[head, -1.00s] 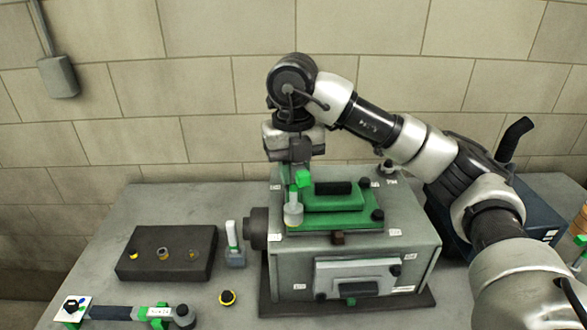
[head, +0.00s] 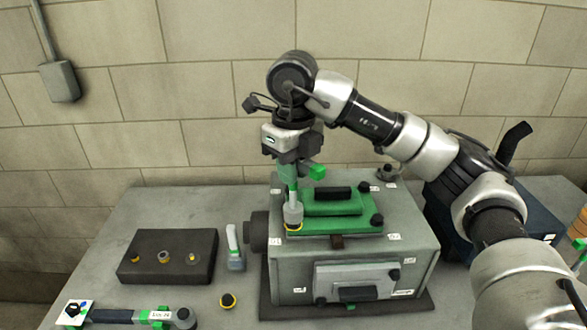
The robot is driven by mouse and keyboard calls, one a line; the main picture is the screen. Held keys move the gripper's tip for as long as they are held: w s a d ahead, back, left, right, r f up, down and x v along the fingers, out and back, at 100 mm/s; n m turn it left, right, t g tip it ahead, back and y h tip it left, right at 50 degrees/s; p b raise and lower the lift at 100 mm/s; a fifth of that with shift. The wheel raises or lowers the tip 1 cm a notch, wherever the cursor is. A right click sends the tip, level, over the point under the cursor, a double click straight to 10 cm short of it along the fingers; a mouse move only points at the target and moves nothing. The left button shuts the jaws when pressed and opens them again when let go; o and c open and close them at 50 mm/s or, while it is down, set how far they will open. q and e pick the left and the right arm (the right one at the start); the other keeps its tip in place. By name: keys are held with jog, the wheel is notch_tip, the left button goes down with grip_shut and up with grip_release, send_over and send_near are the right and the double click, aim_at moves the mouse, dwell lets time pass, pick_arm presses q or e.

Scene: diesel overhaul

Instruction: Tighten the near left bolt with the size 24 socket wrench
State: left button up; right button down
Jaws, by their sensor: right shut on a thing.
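My right gripper (head: 291,158) is shut on a green-handled socket wrench (head: 293,190), held upright above the engine block (head: 347,252). The wrench's grey socket (head: 293,213) sits at the near left corner of the green cover (head: 335,204), with a yellow ring (head: 293,228) at its lower end. The near left bolt is hidden under the socket. The wrench's size marking cannot be read. Dark bolt heads show at the cover's near right corner (head: 376,220) and far right corner (head: 363,188). My left gripper is not in view.
A second tool with a label (head: 158,315) lies at the table's front left. A blue box (head: 535,215) is at right.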

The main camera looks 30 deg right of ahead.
jog(key=n, duration=0.7)
jog(key=shift+n, duration=0.3)
jog(key=n, duration=0.4)
jog(key=shift+b, duration=0.35)
jog(key=n, duration=0.3)
jog(key=shift+n, duration=0.3)
jog(key=n, duration=0.5)
jog(key=shift+n, duration=0.4)
jog(key=n, duration=0.6)
jog(key=shift+w+n, duration=0.1)
jog(key=shift+n, duration=0.2)
jog(key=shift+b, duration=0.3)
